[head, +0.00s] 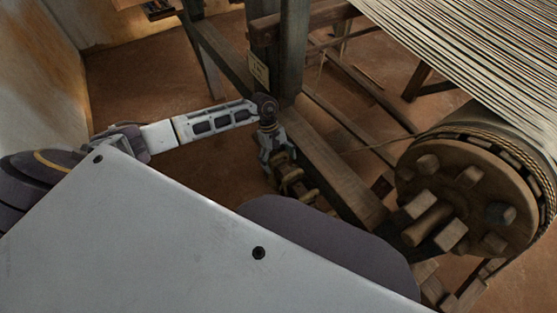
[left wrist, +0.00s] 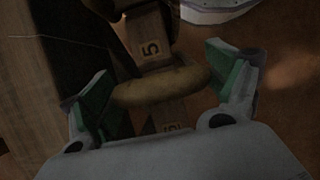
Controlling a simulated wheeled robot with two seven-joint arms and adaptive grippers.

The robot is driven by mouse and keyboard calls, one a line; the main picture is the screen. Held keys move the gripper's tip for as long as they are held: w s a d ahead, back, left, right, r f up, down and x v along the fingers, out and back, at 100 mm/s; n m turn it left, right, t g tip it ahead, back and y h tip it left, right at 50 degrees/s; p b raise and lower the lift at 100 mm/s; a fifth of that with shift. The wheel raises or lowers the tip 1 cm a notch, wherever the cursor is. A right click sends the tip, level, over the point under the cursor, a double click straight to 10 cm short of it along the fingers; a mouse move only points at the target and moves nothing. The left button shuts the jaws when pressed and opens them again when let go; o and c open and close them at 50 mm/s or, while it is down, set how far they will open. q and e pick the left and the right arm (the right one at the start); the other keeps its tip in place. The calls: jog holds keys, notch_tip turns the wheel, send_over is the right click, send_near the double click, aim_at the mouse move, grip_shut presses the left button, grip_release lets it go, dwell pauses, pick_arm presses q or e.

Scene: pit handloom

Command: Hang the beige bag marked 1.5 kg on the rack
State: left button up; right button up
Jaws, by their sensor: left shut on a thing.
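My left gripper (head: 277,158) points down beside the loom's wooden frame. In the left wrist view its green-padded fingers (left wrist: 162,88) are on both sides of a beige, rounded, thick thing (left wrist: 160,86) and are shut on it. I cannot read a 1.5 kg mark on it. In the head view, small brown pieces (head: 292,185) show just under the gripper. I cannot tell which part is the rack. My right gripper is out of view.
A dark wooden post (head: 293,50) with a pale tag (head: 258,70) stands just behind the gripper. A long beam (head: 335,165) runs to its right. A large round wooden beam end (head: 465,195) with pegs and warp threads (head: 470,50) is at right. Bare floor (head: 130,85) lies left.

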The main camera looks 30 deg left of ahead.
pick_arm(q)
jog(key=shift+f, duration=0.1)
jog(key=o, duration=1.9)
jog(key=shift+c, duration=0.2)
jog(key=shift+s+f, duration=0.1)
jog(key=shift+f, duration=0.05)
jog(key=v, duration=1.2)
jog(key=shift+d, duration=0.15)
